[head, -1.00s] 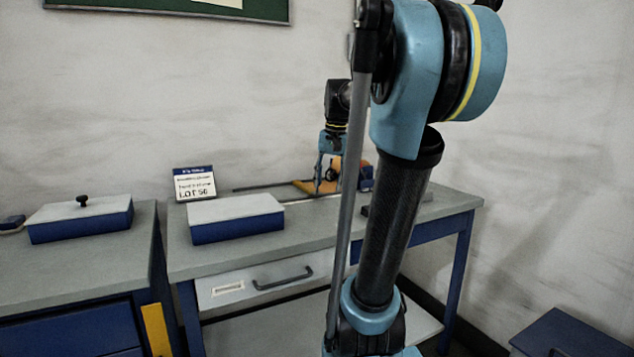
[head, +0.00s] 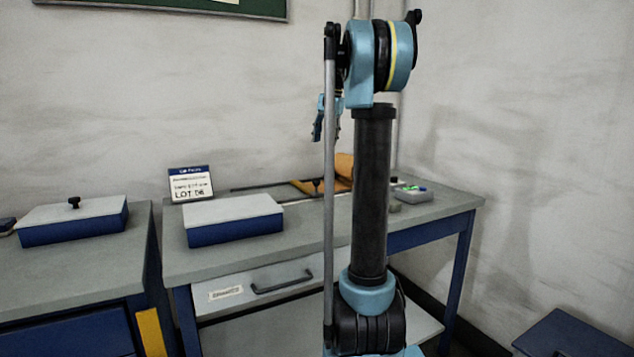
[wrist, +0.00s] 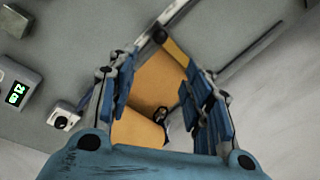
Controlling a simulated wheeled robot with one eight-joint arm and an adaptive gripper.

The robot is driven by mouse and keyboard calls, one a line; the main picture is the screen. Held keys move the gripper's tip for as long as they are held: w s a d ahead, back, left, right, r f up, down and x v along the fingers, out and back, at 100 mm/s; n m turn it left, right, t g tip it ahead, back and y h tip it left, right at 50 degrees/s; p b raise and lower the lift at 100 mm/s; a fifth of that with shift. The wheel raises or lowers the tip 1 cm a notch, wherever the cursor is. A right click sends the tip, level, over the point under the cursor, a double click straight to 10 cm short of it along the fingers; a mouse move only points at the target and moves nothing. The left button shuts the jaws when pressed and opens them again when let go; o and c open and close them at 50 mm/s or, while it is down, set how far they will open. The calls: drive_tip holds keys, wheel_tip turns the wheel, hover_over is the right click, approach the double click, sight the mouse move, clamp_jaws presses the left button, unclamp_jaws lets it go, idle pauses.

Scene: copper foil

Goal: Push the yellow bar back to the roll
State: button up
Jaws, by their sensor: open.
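In the wrist view, a narrow yellow bar (wrist: 176,53) with a dark knob at its end lies across the edge of an orange copper-coloured sheet (wrist: 155,82). A rounded orange piece (wrist: 137,130), likely the roll, shows nearer my palm, partly hidden by it. In the head view, the orange roll (head: 344,165) is partly hidden behind my arm, and the sheet (head: 304,187) lies left of it. My gripper (head: 318,130) is raised well above the bench, pointing down, open and empty. In the wrist view, its fingers (wrist: 163,90) frame the sheet from above, touching nothing.
The bench (head: 225,262) carries a white-topped blue box (head: 233,218) and a LOT sign (head: 190,184) on the left. A small device with a green display (head: 413,194) stands on the right; it also shows in the wrist view (wrist: 17,93). Thin rails (wrist: 255,52) run beside the sheet.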

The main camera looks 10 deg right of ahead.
drive_tip(key=a+f, duration=0.1)
drive_tip(key=f, duration=0.4)
drive_tip(key=w+f, duration=0.1)
drive_tip(key=f, duration=0.5)
drive_tip(key=a+f, duration=0.1)
drive_tip(key=f, duration=0.4)
drive_tip(key=shift+w+a+f, duration=0.25)
drive_tip(key=shift+w+a, duration=0.05)
drive_tip(key=shift+w, duration=0.1)
clamp_jaws()
